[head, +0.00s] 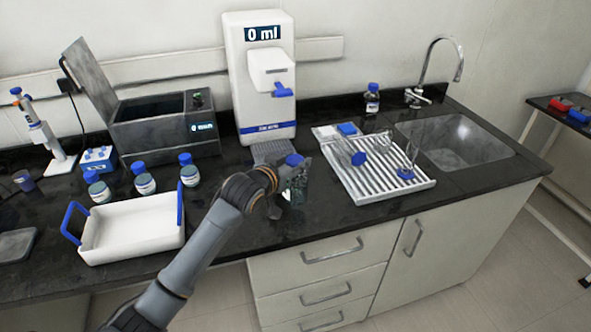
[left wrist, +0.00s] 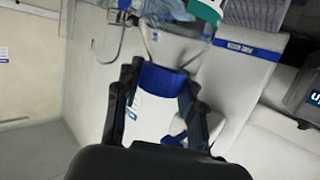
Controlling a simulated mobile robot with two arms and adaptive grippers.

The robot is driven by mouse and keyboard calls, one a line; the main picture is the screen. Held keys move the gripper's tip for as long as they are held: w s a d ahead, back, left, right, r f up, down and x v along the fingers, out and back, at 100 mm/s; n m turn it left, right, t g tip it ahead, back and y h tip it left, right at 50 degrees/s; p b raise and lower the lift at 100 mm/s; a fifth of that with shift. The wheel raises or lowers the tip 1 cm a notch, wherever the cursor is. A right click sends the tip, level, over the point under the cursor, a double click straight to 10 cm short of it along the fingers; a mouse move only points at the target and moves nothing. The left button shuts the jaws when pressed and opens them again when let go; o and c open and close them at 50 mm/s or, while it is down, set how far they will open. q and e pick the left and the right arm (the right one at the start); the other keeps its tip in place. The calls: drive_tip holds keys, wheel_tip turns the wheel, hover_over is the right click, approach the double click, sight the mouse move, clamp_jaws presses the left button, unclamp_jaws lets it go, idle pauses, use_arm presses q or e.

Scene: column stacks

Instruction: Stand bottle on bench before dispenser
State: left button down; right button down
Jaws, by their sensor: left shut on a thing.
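The dispenser display reads 0 ml. My right gripper is not in view.
Left of my arm are a white tray (head: 130,235) with blue handles and several blue-capped jars. A white drying rack (head: 385,180) holding glassware stands close to the right, before the sink (head: 455,140). A grey bath (head: 165,130) with raised lid stands left of the dispenser.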

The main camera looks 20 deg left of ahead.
use_arm(q)
drive_tip(key=shift+w+f, duration=0.2)
drive_tip(key=shift+w, duration=0.05)
wheel_tip(320, 180, down, 2)
drive_tip(key=shift+w+f+p, duration=0.1)
drive_tip(key=shift+f+p, duration=0.05)
drive_tip(key=shift+p, duration=0.45)
drive_tip(key=shift+f, duration=0.7)
drive_tip(key=c, duration=0.8)
unclamp_jaws()
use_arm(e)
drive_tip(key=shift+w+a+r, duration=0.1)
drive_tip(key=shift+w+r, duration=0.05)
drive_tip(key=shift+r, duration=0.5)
